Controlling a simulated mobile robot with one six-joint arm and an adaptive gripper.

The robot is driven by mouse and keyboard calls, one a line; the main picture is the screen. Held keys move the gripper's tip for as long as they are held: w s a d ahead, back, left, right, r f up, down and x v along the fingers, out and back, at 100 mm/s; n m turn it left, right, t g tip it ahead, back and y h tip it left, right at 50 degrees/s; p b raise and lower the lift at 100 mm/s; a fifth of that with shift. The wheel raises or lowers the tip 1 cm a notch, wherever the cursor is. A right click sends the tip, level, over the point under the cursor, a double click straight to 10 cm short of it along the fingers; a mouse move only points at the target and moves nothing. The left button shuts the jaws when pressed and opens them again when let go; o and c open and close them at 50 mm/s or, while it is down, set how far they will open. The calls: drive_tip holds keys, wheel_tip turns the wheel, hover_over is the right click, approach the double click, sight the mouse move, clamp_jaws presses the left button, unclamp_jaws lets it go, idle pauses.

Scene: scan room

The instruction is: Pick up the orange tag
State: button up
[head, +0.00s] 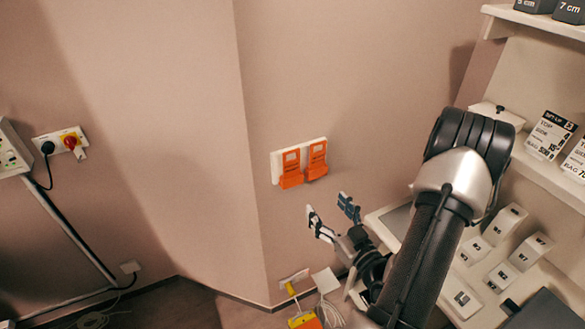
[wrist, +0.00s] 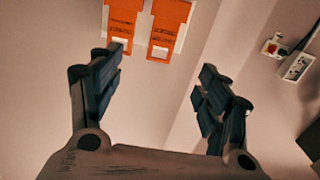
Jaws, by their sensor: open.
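Two orange tags hang side by side on a white wall plate (head: 276,168): a left orange tag (head: 291,178) and a right orange tag (head: 316,165). Each has a pale window and hangs against the wall. Both also show at the top of the wrist view, one at the left (wrist: 122,22) and one at the right (wrist: 166,30), with dark print and their upper ends cut off. My gripper (head: 327,206) is open and empty, below and a little right of the tags in the head view. In the wrist view the tags lie beyond the fingertips (wrist: 160,65), apart from them.
A shelf unit (head: 487,220) with white numbered blocks (head: 506,220) and price-like cards (head: 548,134) stands at the right, close to my arm. A red-knobbed switch (head: 71,142) is on the left wall. Cables and a yellow-orange item (head: 304,321) lie on the floor. The wall around the tags is clear.

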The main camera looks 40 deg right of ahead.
drive_tip(key=a+b+x, duration=0.1)
drive_tip(key=b+x, duration=0.1)
drive_tip(key=x, duration=0.1)
drive_tip(key=b, duration=0.6)
approach(292, 166)
drive_tip(key=d+x, duration=0.1)
drive_tip(key=x, duration=0.4)
drive_tip(key=a+b+x, duration=0.1)
drive_tip(key=x, duration=0.1)
drive_tip(key=shift+w+d, duration=0.1)
drive_tip(key=shift+w, duration=0.35)
drive_tip(key=shift+c, duration=0.4)
drive_tip(key=c, duration=0.9)
wheel_tip(292, 166, up, 20)
drive_tip(key=p, duration=0.6)
